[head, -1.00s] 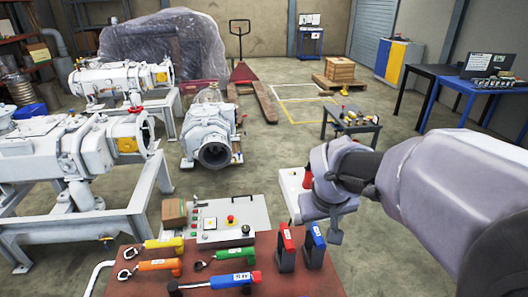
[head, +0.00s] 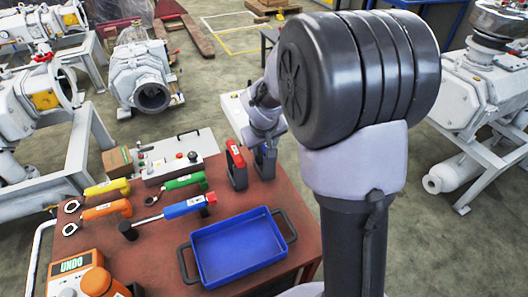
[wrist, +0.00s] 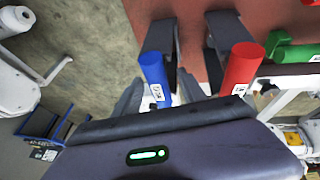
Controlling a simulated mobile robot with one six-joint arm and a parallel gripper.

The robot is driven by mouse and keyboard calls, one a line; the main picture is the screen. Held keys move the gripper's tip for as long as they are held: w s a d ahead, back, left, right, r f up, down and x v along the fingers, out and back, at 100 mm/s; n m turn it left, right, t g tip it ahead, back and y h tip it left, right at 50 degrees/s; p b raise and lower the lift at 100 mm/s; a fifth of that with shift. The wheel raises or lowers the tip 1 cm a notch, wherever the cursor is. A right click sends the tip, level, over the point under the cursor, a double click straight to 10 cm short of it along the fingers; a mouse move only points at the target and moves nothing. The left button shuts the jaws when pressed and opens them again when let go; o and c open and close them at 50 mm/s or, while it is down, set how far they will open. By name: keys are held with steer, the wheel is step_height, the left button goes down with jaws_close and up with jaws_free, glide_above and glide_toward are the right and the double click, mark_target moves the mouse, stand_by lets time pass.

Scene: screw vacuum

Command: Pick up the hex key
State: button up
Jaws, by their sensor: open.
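Two dark, bent tools with coloured handles stand upright at the table's back right edge. One has a red handle (head: 234,154) and the other a blue handle (wrist: 154,78); I cannot tell for sure which is the hex key. In the wrist view the red handle (wrist: 242,66) is right of the blue one. My gripper (wrist: 160,90) is open, with its fingers on either side of the blue handle; I see no clear grip. In the head view my gripper (head: 263,135) partly hides the blue-handled tool.
A control box (head: 175,156) stands at the back. White pumps on frames stand around the table.

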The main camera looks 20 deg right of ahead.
jaws_close()
stand_by(1.4)
